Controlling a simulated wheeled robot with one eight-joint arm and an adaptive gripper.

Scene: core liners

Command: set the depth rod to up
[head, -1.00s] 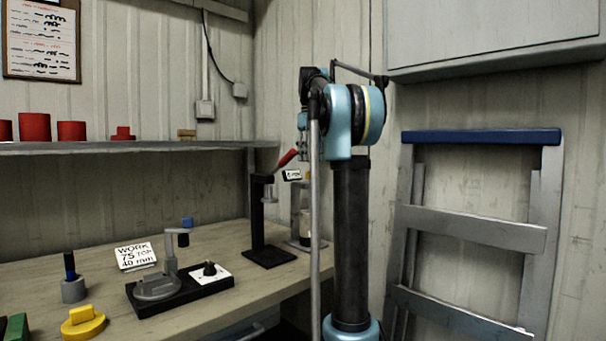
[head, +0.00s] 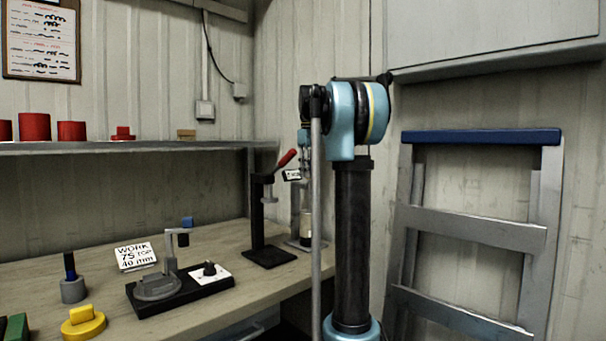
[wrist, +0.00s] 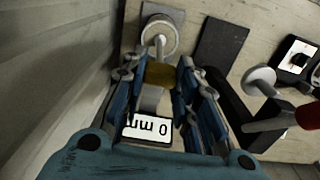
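The depth rod's stand is at the back right of the bench, with a grey post (head: 295,208) partly hidden by my arm in the head view. In the wrist view it shows a white label (wrist: 147,129) reading "0 mm", a brass-coloured block (wrist: 160,75), and a slim grey rod (wrist: 160,46) over a round grey cup (wrist: 160,36). My gripper (wrist: 160,68) is open, its blue fingers on either side of the brass block. I cannot tell whether either finger touches it. In the head view my gripper (head: 304,150) is small and partly hidden.
A black press (head: 257,215) with a red-handled lever (head: 286,159) stands close beside the stand. A black-based fixture (head: 180,287), a work card (head: 135,256) and a yellow part (head: 83,322) are further left. The wall is close by.

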